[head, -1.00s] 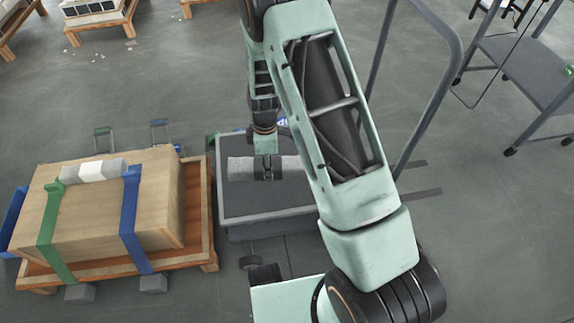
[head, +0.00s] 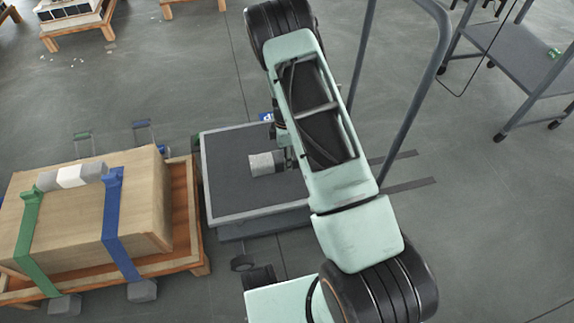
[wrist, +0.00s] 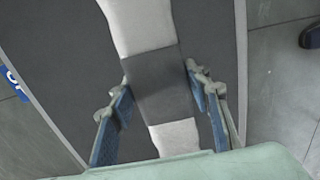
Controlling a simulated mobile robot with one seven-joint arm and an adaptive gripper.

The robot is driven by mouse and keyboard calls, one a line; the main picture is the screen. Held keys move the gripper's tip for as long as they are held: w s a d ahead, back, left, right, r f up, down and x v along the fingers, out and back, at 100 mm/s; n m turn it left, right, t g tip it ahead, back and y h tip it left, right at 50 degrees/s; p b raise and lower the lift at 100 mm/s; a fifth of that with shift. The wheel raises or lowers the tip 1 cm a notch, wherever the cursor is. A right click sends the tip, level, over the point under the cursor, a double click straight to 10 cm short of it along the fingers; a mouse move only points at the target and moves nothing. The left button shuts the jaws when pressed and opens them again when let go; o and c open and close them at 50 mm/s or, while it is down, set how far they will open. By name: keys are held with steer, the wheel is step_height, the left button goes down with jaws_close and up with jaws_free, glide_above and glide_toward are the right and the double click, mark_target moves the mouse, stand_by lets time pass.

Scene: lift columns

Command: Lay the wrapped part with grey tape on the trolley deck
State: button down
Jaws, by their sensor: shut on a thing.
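The wrapped part (wrist: 135,25) is a pale roll with a dark grey tape band around its middle. My gripper (wrist: 157,82) is shut on it, with one blue-padded finger on each side of the band. In the head view the part's left end (head: 265,163) shows over the trolley deck (head: 228,182), a dark grey mat with a lighter rim. My arm hides the rest of the part and most of the gripper there. I cannot tell whether the part touches the deck.
A second wrapped part (head: 70,176) with a white band lies on a wooden crate (head: 140,205) left of the trolley. Green (head: 30,225) and blue (head: 113,215) straps cross the crate. The trolley's handle (head: 440,50) rises at the right. The visible deck left of the part is clear.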

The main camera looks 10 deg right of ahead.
steer(key=shift+w+d+f, duration=0.15)
steer(key=shift+f, duration=0.1)
steer(key=shift+w+d+f+b, duration=0.15)
steer(key=shift+f+b, duration=0.35)
steer(key=shift+f, duration=0.4)
steer(key=shift+w+d+f+b, duration=0.1)
steer(key=shift+f+b, duration=0.35)
steer(key=shift+f, duration=0.45)
steer(key=shift+s+f, duration=0.1)
steer(key=shift+f, duration=0.05)
steer(key=c, duration=1)
jaws_free()
steer(key=shift+c, duration=0.2)
step_height(320, 180, up, 12)
steer(key=p, duration=0.4)
